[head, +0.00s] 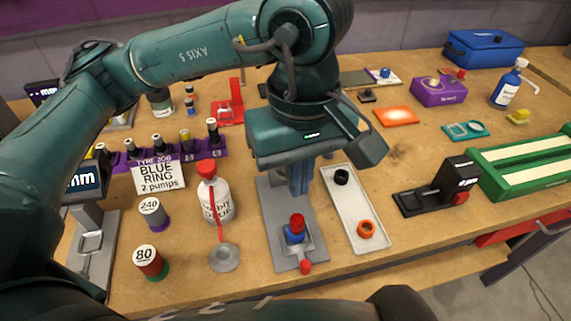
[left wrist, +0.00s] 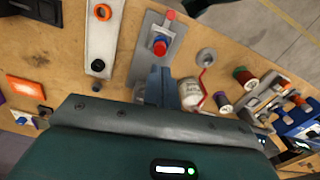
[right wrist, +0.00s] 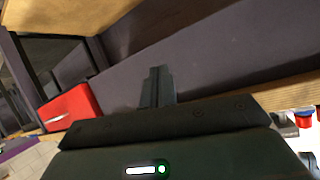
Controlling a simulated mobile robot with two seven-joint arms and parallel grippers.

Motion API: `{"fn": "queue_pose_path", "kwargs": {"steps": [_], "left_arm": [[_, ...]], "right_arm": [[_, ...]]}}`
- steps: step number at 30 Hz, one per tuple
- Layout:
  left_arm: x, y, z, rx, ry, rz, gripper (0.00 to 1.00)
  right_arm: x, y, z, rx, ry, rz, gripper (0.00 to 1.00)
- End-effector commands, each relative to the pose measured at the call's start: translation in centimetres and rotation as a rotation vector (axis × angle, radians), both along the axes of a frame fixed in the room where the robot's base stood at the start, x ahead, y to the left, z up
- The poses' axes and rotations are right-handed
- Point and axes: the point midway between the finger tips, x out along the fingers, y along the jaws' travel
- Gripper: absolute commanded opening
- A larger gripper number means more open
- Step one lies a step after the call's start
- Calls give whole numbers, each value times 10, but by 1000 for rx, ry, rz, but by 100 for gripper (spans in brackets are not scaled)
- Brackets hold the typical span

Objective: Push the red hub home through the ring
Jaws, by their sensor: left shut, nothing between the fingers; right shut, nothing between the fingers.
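The red hub (head: 297,222) stands up in the blue ring (head: 294,236) on a small holder near the front of a grey plate (head: 281,253); part of it shows above the ring. In the left wrist view the red hub (left wrist: 160,48) shows just past the fingertips, with a blue rim beside it. A red knob (head: 305,267) is at the holder's front end. My left gripper (head: 300,190) is shut and empty, pointing down over the plate behind the hub, apart from it. My right gripper (right wrist: 157,72) is shut and empty, seen only in its wrist view.
A white tray (head: 356,205) with a black ring (head: 341,177) and an orange ring (head: 366,229) lies right of the plate. A white pump bottle (head: 217,203) with a red spout stands left, above a grey cup (head: 224,258). Spools (head: 149,263) stand further left.

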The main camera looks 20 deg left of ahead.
Motion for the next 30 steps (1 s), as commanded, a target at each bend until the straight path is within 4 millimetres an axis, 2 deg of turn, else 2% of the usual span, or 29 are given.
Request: {"fn": "queue_pose_path", "kwargs": {"steps": [6, 16, 21, 30], "left_arm": [[-1, -1, -18, 1, 1, -6, 0], [-1, -1, -53, 1, -1, -5, 0], [-1, -1, -60, 1, -3, -5, 0], [-1, -1, -60, 1, -3, -5, 0]], "right_arm": [[1, -2, -4, -2, -22, -5, 0], [-2, -12, 3, -8, -94, -27, 0], [-5, -15, 6, -12, -106, -31, 0], [-5, -15, 8, -12, -110, -30, 0]]}}
